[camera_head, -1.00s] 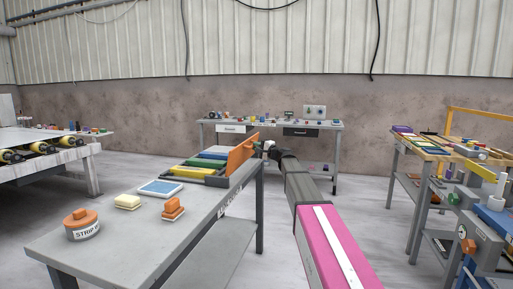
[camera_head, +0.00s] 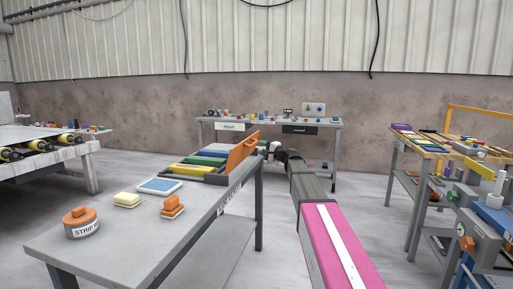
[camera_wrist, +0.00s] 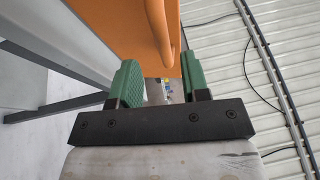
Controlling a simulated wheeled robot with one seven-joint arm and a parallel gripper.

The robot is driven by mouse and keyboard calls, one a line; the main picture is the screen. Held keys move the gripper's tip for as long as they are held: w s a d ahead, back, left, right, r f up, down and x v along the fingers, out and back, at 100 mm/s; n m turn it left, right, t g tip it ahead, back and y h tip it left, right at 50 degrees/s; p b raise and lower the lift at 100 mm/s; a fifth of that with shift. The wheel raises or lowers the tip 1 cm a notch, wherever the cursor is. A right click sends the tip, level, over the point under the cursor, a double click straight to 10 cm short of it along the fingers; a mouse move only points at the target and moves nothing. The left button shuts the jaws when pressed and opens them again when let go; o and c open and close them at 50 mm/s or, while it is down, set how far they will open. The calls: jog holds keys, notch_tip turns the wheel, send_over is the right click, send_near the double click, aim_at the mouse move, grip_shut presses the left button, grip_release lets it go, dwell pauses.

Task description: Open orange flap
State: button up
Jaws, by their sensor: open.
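The orange flap (camera_head: 243,153) stands tilted up at the right end of a row of coloured flaps on the grey table. In the wrist view the flap (camera_wrist: 120,25) fills the upper middle, with its orange bar handle (camera_wrist: 162,30) on its right side. My gripper (camera_wrist: 160,88) is open, its two green fingers apart below the flap's edge and handle. I see nothing held between them. In the head view my gripper (camera_head: 271,149) is just right of the flap, small and partly hidden by my arm. Whether a finger touches the flap is unclear.
The grey table (camera_head: 120,220) also holds yellow (camera_head: 193,170), green and blue flaps, a tablet (camera_head: 160,186), an orange round container (camera_head: 81,223) and small blocks. A workbench (camera_head: 270,123) stands at the back wall. Another cluttered bench (camera_head: 440,150) is at the right.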

jog(key=v, duration=0.6)
jog(key=shift+s, duration=0.15)
jog(key=shift+f, duration=0.1)
jog(key=s+a+f+n+g+h, duration=0.2)
jog(key=s+f+g+h, duration=0.15)
jog(key=s+f, duration=0.65)
jog(key=s+a+f+n+g+h, duration=0.2)
jog(key=s+f+n+g, duration=0.3)
jog(key=f, duration=1)
jog(key=s+d+f+n+g+h, duration=0.1)
jog(key=s+d+f+g+h, duration=0.1)
jog(key=s+f, duration=0.6)
jog(key=s+d+f+n+g+h, duration=0.1)
jog(key=s+d+f+h, duration=0.4)
jog(key=s, duration=1)
notch_tip(320, 180, down, 3)
jog(key=shift+s+d+r+g+h, duration=0.1)
jog(key=shift+s+d+g+h, duration=0.3)
jog(key=shift+g+h, duration=0.35)
jog(key=shift+a, duration=0.1)
